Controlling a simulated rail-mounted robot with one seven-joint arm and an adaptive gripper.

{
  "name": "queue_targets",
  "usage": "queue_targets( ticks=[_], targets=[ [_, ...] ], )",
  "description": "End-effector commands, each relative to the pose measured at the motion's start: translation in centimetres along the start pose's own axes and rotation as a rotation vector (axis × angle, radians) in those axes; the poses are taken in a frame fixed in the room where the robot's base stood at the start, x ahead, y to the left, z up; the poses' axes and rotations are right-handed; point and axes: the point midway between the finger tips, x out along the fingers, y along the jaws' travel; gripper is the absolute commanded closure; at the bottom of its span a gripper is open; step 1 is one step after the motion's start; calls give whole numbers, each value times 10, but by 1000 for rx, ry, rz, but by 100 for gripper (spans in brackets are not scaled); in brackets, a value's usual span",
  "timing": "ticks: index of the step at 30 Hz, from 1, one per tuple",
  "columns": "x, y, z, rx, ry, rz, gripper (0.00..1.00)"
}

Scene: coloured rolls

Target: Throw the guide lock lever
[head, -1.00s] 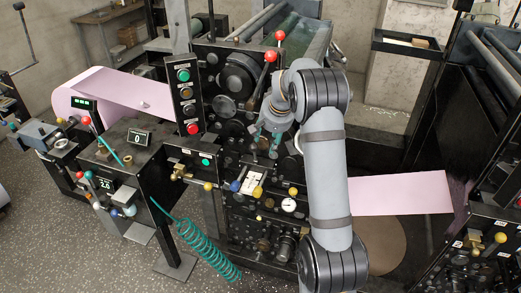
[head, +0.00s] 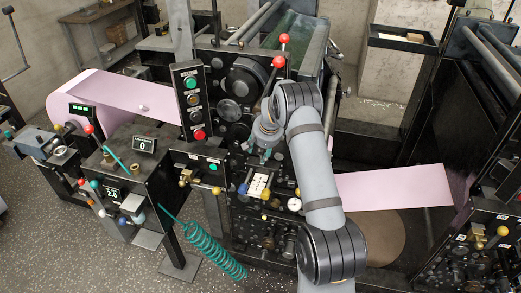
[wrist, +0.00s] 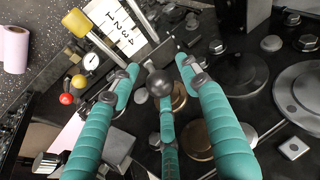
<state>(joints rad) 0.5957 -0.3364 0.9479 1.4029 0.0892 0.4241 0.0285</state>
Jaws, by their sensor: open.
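My gripper (head: 265,155) is in front of the dark press panel, just above a white scale plate. In the wrist view my gripper (wrist: 160,76) has teal fingers spread apart, with nothing clamped. A dark ball knob (wrist: 160,83) shows between the fingertips; whether any finger touches it is not clear. It may be the guide lock lever's knob, but no readable label confirms this. My arm and fingers hide that part of the panel in the head view.
The white numbered plate (wrist: 121,27), a yellow knob (wrist: 76,23), a gauge (wrist: 91,61) and a red knob (wrist: 66,99) lie close by. Large round dark discs (wrist: 302,88) are on the right. Pink web (head: 395,187) runs right of my arm. A teal coiled hose (head: 213,250) hangs lower left.

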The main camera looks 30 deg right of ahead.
Motion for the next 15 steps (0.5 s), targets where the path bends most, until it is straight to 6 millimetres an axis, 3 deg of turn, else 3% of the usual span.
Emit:
queue_targets(
  ticks=[4, 15],
  targets=[
    [0, 0, 0, 0, 0, 0, 54],
    [0, 0, 0, 0, 0, 0, 76]
  ],
)
